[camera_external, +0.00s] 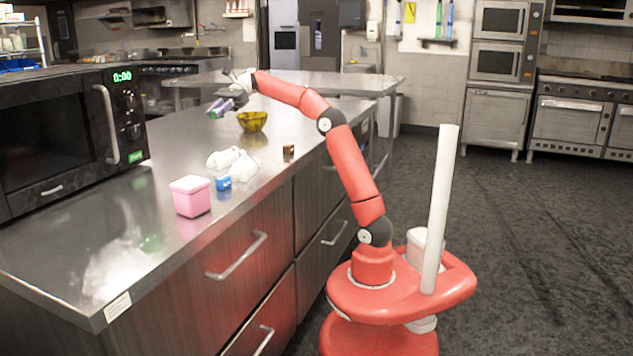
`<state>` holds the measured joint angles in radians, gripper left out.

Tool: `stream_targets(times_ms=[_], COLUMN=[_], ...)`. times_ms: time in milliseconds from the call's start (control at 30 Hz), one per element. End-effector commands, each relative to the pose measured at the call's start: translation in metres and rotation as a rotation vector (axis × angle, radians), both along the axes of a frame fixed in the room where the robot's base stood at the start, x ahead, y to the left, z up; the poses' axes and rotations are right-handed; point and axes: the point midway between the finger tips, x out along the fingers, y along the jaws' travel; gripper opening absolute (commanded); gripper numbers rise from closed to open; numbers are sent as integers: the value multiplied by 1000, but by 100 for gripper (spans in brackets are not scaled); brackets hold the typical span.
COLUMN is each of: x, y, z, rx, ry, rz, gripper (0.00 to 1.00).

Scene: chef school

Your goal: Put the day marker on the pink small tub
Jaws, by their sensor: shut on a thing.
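The pink small tub (190,196) stands upright with its lid on, near the front edge of the steel counter. My gripper (220,106) is up over the counter's far part, behind and to the right of the tub and well apart from it. It is shut on a small purple and green thing (217,108), partly hidden by the jaws. I cannot tell at this size whether that thing is the day marker. A small blue block (223,183) with a pale mark lies on the counter just right of the tub.
White lumpy items (231,162) lie behind the blue block. A yellow-brown bowl (252,122) stands close to my gripper, and a small dark and gold jar (288,152) sits near the right edge. A microwave (50,135) stands at left. The near counter (60,250) is clear.

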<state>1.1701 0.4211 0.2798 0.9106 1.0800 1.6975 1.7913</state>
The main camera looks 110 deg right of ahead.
Motion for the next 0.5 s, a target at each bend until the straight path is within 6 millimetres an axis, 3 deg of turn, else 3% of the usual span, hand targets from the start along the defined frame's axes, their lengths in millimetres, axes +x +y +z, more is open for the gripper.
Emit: stream_targets(times_ms=[167,267,367,500], x=[10,30,57,95], y=[11,35,73,140], z=[2,4,8,16], rx=[0,-4,-8,-13], ry=[2,7,11,17], rz=[18,54,106,188], gripper=[0,0,0,0])
